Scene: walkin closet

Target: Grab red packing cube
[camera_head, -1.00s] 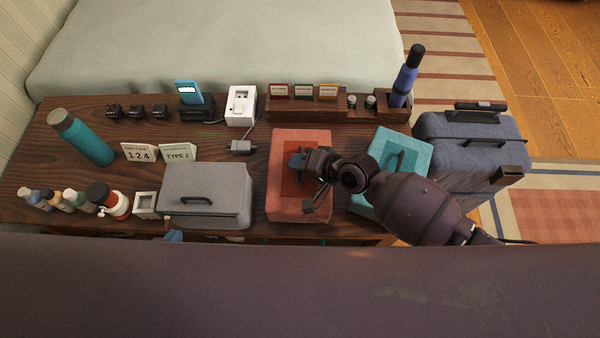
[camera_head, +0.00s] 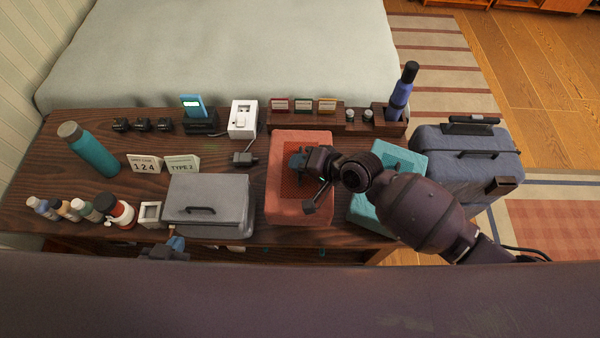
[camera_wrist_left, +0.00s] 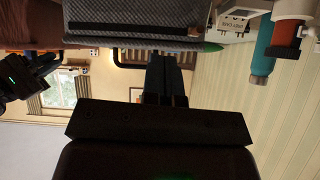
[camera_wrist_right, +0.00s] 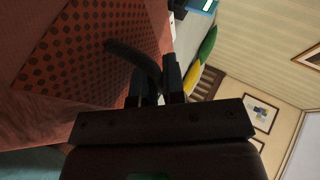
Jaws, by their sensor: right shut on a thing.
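The red packing cube (camera_head: 284,212) lies flat on the wooden table, with a dark perforated top panel. It fills the left of the right wrist view (camera_wrist_right: 60,60). My right gripper (camera_head: 299,162) is over the cube's middle, shut on its dark strap handle (camera_wrist_right: 125,50), which passes between the fingers in the right wrist view. The cube appears to rest on the table. My left gripper (camera_wrist_left: 166,72) is empty, its fingers together; in the head view it shows partly, low by the table's front edge below the grey case.
A grey case (camera_head: 205,190) sits left of the red cube, and a teal packing cube (camera_head: 408,158) sits right, partly behind my arm. A dark suitcase (camera_head: 470,175) stands at the far right. A wooden organizer (camera_head: 350,127) and a small adapter (camera_head: 244,158) lie behind.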

